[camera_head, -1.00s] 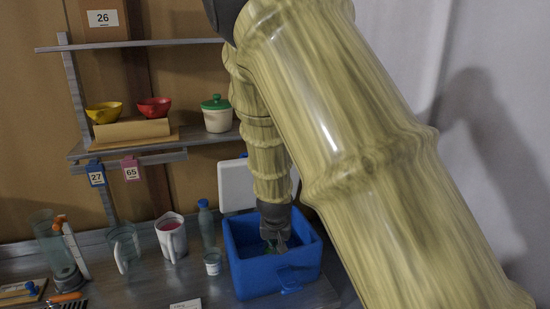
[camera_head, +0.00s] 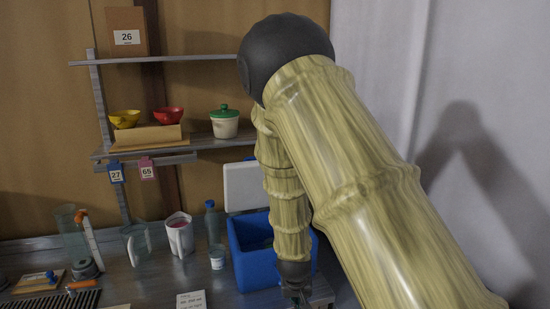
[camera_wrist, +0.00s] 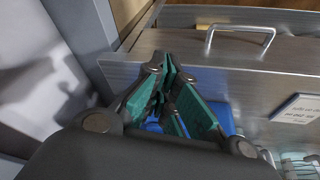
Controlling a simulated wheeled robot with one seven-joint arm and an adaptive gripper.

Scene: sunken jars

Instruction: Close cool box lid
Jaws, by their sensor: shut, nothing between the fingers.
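The blue cool box (camera_head: 254,268) stands on the worktop, partly hidden behind my arm. Its white lid (camera_head: 243,187) stands open, upright at the back of the box. My gripper (camera_head: 298,298) is at the front right of the box, low at the bottom edge of the head view and outside the opening. In the wrist view, my gripper (camera_wrist: 168,72) has its green-padded fingers together and empty. A blue part of the cool box (camera_wrist: 222,117) shows behind the fingers. I cannot tell whether they touch it.
A blue-capped bottle (camera_head: 212,222) and a small white tub (camera_head: 217,258) stand close left of the box. A pink-filled jug (camera_head: 179,236) is further left. A drawer handle (camera_wrist: 240,30) and a card (camera_wrist: 299,108) show in the wrist view. A wall is at the right.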

